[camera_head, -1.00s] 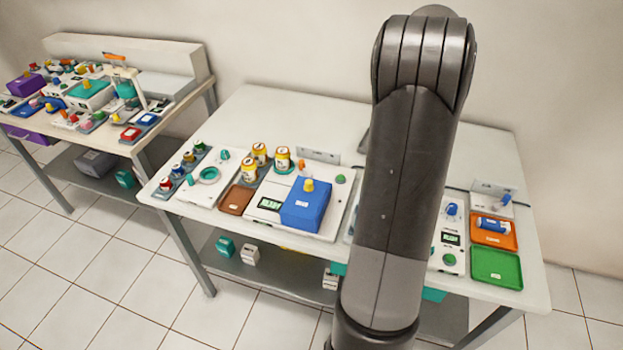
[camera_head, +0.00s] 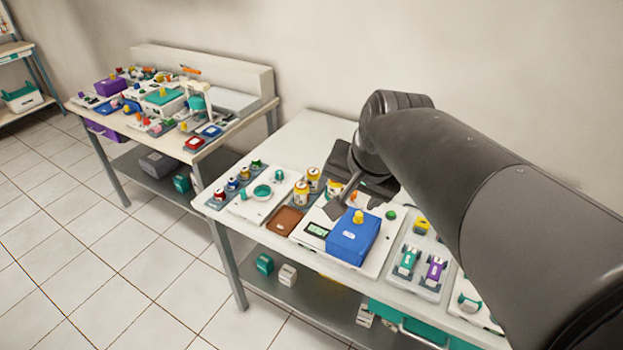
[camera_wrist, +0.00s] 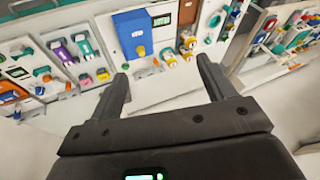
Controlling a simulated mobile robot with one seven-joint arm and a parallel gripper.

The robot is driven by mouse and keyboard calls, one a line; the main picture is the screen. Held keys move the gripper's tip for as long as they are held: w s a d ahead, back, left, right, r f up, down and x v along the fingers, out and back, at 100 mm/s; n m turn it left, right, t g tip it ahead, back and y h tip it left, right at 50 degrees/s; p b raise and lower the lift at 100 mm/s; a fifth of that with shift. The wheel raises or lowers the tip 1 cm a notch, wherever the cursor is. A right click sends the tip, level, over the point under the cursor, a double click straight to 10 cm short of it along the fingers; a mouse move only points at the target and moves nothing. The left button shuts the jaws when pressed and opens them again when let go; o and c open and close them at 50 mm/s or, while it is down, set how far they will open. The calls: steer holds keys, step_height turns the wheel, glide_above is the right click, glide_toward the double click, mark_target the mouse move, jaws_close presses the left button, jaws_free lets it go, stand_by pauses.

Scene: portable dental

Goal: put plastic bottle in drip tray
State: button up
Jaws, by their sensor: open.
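Bottles with yellow labels (camera_head: 301,194) stand upright on the main table, behind a shallow brown tray (camera_head: 285,220). They also show in the wrist view (camera_wrist: 188,41), beyond my right finger, with the brown tray (camera_wrist: 187,12) further off. An orange tray (camera_wrist: 10,97) with a blue item on it shows at the left edge of the wrist view. I cannot tell for certain which is the plastic bottle or the drip tray. My gripper (camera_wrist: 164,72) is open and empty, above the table; my arm hides part of the right side in the head view.
A second crowded table (camera_head: 160,100) stands at the left. The back of the main table has bare room.

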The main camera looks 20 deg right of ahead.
steer(key=s+a+f+n, duration=0.3)
steer(key=s+n, duration=0.4)
steer(key=shift+s+a, duration=0.2)
steer(key=shift+a, duration=0.1)
stand_by(0.8)
